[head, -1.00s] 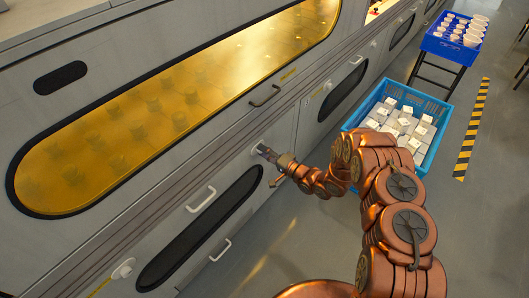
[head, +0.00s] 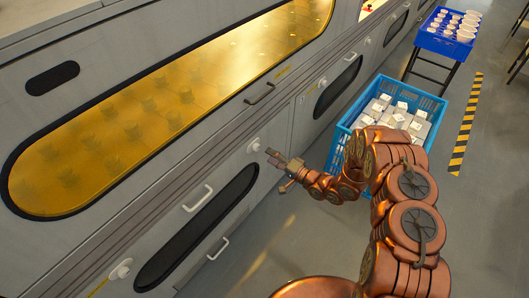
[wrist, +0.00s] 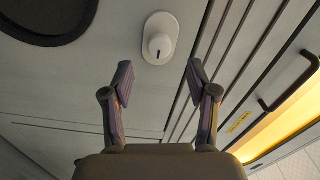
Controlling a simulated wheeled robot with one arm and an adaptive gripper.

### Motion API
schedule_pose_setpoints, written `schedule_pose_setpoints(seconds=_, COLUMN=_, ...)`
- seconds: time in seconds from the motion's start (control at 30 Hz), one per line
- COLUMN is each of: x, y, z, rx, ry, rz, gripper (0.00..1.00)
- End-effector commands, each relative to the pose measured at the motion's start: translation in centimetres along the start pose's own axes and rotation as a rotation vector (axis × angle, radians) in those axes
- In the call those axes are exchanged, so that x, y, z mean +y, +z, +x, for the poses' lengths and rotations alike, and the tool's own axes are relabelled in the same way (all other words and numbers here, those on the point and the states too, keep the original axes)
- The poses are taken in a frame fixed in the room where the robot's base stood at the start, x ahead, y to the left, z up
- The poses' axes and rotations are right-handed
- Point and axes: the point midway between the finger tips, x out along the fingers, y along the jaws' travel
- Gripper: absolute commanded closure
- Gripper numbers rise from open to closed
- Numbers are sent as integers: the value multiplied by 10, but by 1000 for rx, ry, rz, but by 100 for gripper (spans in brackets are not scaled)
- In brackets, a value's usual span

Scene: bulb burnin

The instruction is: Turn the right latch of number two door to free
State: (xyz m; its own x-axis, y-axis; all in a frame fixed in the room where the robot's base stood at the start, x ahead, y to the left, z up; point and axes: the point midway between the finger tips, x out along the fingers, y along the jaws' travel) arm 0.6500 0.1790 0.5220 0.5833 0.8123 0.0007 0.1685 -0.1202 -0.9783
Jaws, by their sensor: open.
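The right latch (head: 254,145) is a round white knob on the grey machine front, at the upper right of a lower door with a dark oval window (head: 208,230). In the wrist view the latch (wrist: 159,46) is a white knob on an oval base, with a short dark mark on it. My gripper (head: 272,157) is open and stands a little to the right of the latch, apart from it. In the wrist view the gripper (wrist: 158,80) has its two fingers spread, with the latch beyond and between them; nothing is held. A second white latch (head: 121,269) sits at the door's left end.
White handles (head: 198,198) are on the door, and a dark handle (head: 260,93) is above. A yellow oval window (head: 150,105) runs along the upper machine.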

Motion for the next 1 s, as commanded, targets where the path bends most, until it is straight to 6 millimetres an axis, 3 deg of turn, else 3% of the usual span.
schedule_pose_setpoints(seconds=0.2, x=1, y=-1, z=-34, rx=1, ry=2, rz=0, gripper=41)
schedule_pose_setpoints(seconds=0.4, x=1, y=0, z=-54, rx=0, ry=2, rz=1, gripper=41)
schedule_pose_setpoints(seconds=1.0, x=0, y=1, z=-61, rx=-1, ry=1, rz=0, gripper=41)
